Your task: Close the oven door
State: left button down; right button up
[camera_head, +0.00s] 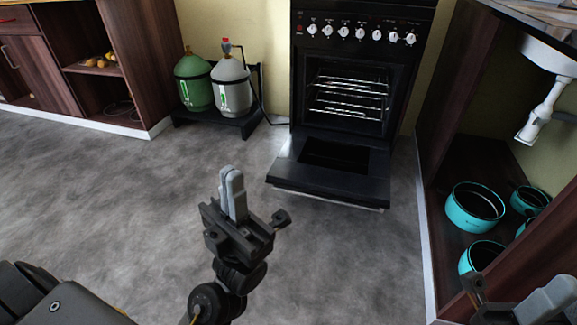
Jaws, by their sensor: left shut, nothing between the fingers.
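The black oven (350,75) stands against the back wall, with white knobs along its top panel. Its door (335,180) hangs open, folded down and out towards me near the floor. The wire racks (350,95) inside the oven are visible. My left gripper (232,180) is in front of the oven, to the left of the door and apart from it. Its fingers point up and are together, with nothing between them. My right gripper (520,305) shows only partly at the bottom right corner, by the cabinet, and its finger state is unclear.
A green gas bottle (194,82) and a grey one (232,87) stand on a low black stand left of the oven. An open cabinet (460,150) with teal pots (476,207) is at the right. A brown cabinet (95,60) is at the left. Grey floor (120,190) between is clear.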

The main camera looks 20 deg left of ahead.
aim_at(339, 168)
jog(key=i, duration=1)
jog(key=u, duration=2.6)
jog(key=k, duration=0.15)
jog(key=z, duration=2.25)
